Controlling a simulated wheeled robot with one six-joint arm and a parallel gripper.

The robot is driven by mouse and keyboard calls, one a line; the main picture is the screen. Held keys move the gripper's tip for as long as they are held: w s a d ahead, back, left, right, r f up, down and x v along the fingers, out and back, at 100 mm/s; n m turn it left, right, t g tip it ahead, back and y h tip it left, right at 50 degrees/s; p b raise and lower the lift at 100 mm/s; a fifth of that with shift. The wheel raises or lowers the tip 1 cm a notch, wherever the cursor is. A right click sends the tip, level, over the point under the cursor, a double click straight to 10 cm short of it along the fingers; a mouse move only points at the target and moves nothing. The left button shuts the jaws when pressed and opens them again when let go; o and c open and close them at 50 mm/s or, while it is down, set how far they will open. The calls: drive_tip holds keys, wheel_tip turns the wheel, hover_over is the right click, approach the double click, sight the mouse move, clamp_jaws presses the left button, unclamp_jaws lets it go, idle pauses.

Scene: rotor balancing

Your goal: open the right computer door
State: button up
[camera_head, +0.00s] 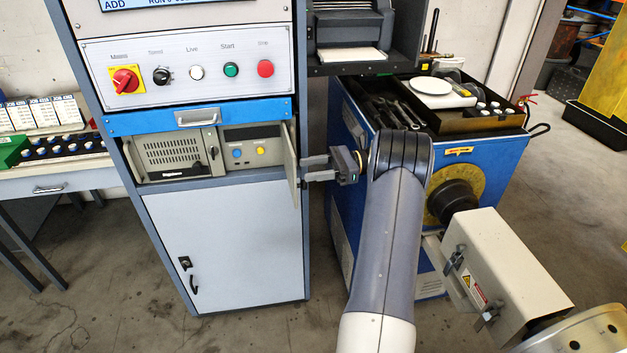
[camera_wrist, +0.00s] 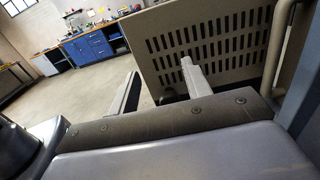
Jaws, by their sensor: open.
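The right computer (camera_head: 251,145) sits in the cabinet bay, its front panel with a blue and a yellow knob exposed. Its door (camera_head: 291,167) stands swung outward on the right side, seen nearly edge-on in the head view. The door's slotted face (camera_wrist: 215,40) fills the upper right of the wrist view, with a bar-like handle (camera_wrist: 281,45) at its right edge. My gripper (camera_head: 308,169) is just right of the door, fingers apart and pointing toward it. In the wrist view my gripper (camera_wrist: 160,74) is open with nothing between its fingers. Whether a fingertip touches the door is unclear.
The left computer (camera_head: 172,155) has its slotted door shut. A blue drawer (camera_head: 198,117) lies above both. A blue tool cart (camera_head: 345,130) with a tray and white plate stands right, close behind my arm. Open floor shows beyond the door in the wrist view.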

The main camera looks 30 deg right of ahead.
wheel_tip(320, 180, up, 6)
drive_tip(key=shift+f, duration=0.25)
drive_tip(key=shift+f, duration=0.1)
wheel_tip(320, 180, down, 10)
drive_tip(key=shift+a, duration=0.15)
idle(0.6)
idle(0.4)
